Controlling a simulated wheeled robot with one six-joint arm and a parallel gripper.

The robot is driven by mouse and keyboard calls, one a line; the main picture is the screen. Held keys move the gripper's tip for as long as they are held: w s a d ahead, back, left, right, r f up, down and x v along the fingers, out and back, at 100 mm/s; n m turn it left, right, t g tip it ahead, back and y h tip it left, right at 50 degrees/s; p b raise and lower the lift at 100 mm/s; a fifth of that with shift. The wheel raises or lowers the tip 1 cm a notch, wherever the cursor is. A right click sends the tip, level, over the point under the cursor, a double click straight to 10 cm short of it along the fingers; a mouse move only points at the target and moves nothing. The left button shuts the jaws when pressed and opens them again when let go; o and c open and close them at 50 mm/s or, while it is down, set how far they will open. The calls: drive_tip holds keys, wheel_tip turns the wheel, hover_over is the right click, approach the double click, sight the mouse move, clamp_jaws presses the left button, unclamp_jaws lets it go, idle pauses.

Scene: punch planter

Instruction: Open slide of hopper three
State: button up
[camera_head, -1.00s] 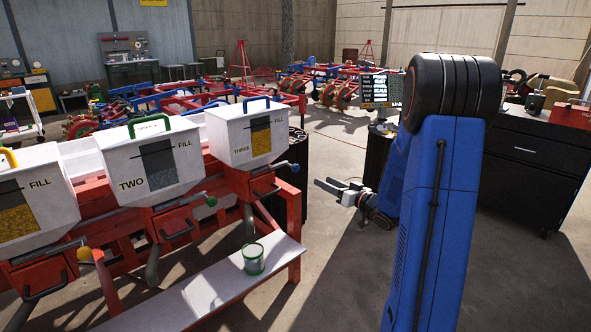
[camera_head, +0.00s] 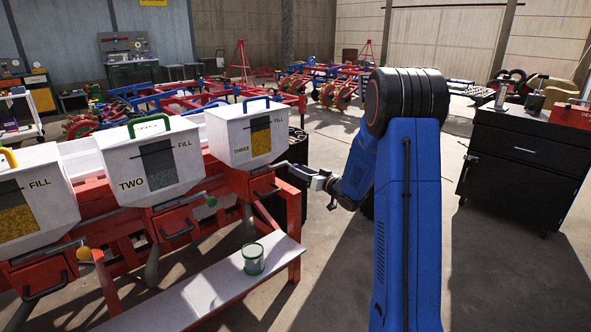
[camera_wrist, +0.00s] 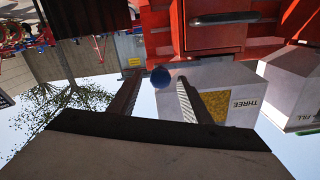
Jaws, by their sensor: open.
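Hopper three (camera_head: 228,128) is the white hopper with a blue top handle, at the right end of the row in the head view. It shows upside down in the wrist view (camera_wrist: 245,80), labelled THREE. Its blue slide knob (camera_wrist: 161,76) shows between the two fingers of my gripper (camera_wrist: 156,88), which is open. Whether the fingers touch the knob, I cannot tell. In the head view my gripper (camera_head: 291,170) is at the hopper's lower right and covers the knob. A red box with a dark pull handle (camera_wrist: 225,18) is beneath the hopper.
Hopper two (camera_head: 125,160) with a green knob (camera_head: 211,201) stands to the left. A green-and-white can (camera_head: 254,259) stands on the white shelf (camera_head: 205,292) below. A black cabinet (camera_head: 520,185) stands at right. The floor between is open.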

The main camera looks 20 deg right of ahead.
drive_tip(key=shift+x, duration=1.7)
clamp_jaws()
drive_tip(key=v, duration=0.5)
drive_tip(key=shift+s, duration=0.2)
drive_tip(key=shift+f, duration=0.1)
unclamp_jaws()
drive_tip(key=shift+s+d, duration=0.1)
drive_tip(key=v, duration=1.7)
drive_tip(key=shift+s, duration=0.2)
